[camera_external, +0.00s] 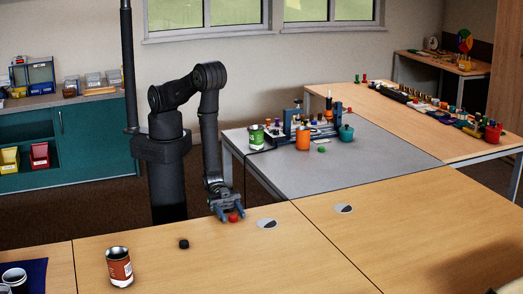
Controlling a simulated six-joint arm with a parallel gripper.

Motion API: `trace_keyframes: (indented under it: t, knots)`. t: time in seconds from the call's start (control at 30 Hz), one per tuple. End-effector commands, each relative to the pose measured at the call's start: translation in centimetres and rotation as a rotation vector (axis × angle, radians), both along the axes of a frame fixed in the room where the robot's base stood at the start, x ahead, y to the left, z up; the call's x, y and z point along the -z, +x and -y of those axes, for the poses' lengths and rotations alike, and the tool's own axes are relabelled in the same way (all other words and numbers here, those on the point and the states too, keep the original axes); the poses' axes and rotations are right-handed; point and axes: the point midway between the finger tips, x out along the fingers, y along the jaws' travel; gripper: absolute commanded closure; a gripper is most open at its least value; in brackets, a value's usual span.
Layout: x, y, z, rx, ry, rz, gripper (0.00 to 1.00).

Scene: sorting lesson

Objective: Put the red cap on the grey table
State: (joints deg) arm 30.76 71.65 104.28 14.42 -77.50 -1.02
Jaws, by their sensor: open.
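The red cap (233,218) lies on the wooden table near its back edge. My gripper (228,213) points down at the cap, with its fingers close around or just above it. The gripper is open. I cannot tell whether the fingers touch the cap. The grey table (376,155) stands behind and to the right, adjoining the wooden tables.
On the grey table stand a green-labelled can (257,138), an orange cup (303,139), a teal pot (346,133), a green cap (321,149) and a blue-grey rack. A black cap (184,244) and a red-labelled can (119,267) are on the wooden table. The grey table's front is clear.

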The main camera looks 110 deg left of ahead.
Motion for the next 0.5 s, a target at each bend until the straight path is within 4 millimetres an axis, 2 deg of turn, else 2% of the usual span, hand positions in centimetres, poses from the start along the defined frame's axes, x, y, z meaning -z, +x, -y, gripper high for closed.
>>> trace_keyframes:
  t: [0.23,0.4,0.5]
  knots:
    - [0.06,0.14,0.14,0.0,0.001,-0.001,0.48]
    - [0.04,0.14,0.12,0.0,0.001,-0.001,0.81]
    - [0.04,0.14,0.12,0.0,0.001,-0.001,0.96]
